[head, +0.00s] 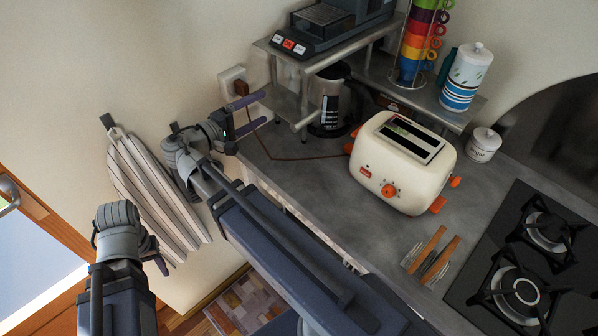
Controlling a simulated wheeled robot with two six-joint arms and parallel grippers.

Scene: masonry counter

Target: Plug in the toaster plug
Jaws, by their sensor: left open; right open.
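The cream toaster (401,162) with orange knobs stands on the grey counter. Its brown cord runs left over the counter and up to the brown plug (241,89). The plug sits against the right part of the white wall socket (229,78); I cannot tell how deep it is in. My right gripper (260,109) is open and empty just below the plug, its two fingers pointing right, apart from the plug as far as I can see. My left gripper (156,254) hangs at the lower left, far from the plug, open, its fingers partly hidden.
A metal shelf (287,104) with a coffee machine (325,25) above and a dark coffee pot (329,100) below stands right of the socket. A striped ironing board (152,185) hangs on the wall. Utensils (431,255) and a hob (530,260) lie at the right.

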